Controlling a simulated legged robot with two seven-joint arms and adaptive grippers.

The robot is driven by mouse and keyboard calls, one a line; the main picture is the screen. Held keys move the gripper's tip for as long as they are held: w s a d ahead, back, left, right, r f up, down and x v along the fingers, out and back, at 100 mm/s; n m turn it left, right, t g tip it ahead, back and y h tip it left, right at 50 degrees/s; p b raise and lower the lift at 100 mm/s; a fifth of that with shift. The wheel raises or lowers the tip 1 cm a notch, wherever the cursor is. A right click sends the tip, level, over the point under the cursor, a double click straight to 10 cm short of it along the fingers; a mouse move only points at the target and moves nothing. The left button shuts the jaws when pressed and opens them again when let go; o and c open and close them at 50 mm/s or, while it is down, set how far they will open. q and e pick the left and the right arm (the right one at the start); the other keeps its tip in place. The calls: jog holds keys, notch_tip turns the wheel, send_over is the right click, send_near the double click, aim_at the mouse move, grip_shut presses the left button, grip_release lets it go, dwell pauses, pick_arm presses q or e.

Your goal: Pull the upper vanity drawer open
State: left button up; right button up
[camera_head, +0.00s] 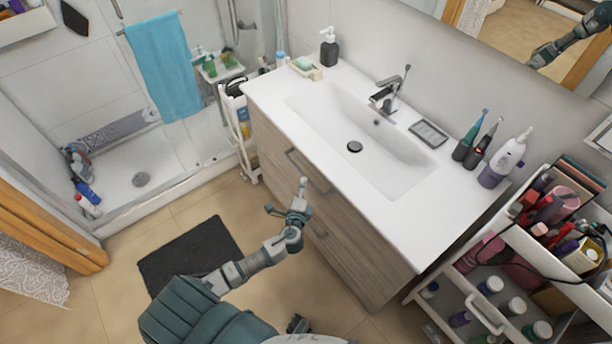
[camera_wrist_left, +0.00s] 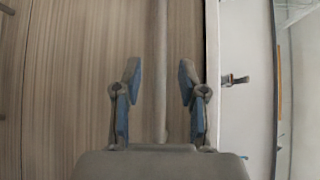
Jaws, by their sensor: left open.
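The wood-fronted vanity (camera_head: 352,262) stands under a white sink top. The upper drawer (camera_head: 272,150) looks flush with the vanity front. Its bar handle (camera_head: 308,172) also shows in the left wrist view (camera_wrist_left: 160,45), running lengthwise between the fingers. My left gripper (camera_head: 286,196) is in front of the drawers near the upper handle. In the left wrist view the gripper (camera_wrist_left: 160,78) is open, with one blue-padded finger on each side of the bar and a visible gap to both. I cannot make out my right gripper.
A lower drawer handle (camera_head: 328,240) is below. A cosmetics cart (camera_head: 484,314) stands at the vanity's right end, and a slim white rack (camera_head: 243,140) at its left. A dark mat (camera_head: 190,255) lies on the open floor to the left.

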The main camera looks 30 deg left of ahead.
aim_at(303, 175)
pick_arm(q)
jog(key=x, duration=0.6)
jog(key=shift+s+a+f, duration=0.1)
jog(key=shift+s+a, duration=0.15)
jog(key=shift+a, duration=0.1)
jog(key=shift+w+d, duration=0.15)
jog(key=shift+d, duration=0.05)
jog(key=shift+d+r, duration=0.25)
jog(key=shift+d, duration=0.3)
jog(key=shift+c, duration=1.1)
jog(key=shift+a, duration=0.25)
jog(key=c, duration=0.4)
jog(key=shift+a+f, duration=0.1)
jog(key=shift+a, duration=0.15)
grip_shut()
jog(key=shift+a, duration=0.15)
pick_arm(e)
jog(key=shift+w+a+r, duration=0.35)
jog(key=shift+a, duration=0.25)
jog(key=shift+w+a+r, duration=0.3)
jog(key=shift+w+a, duration=0.05)
jog(key=shift+a, duration=0.2)
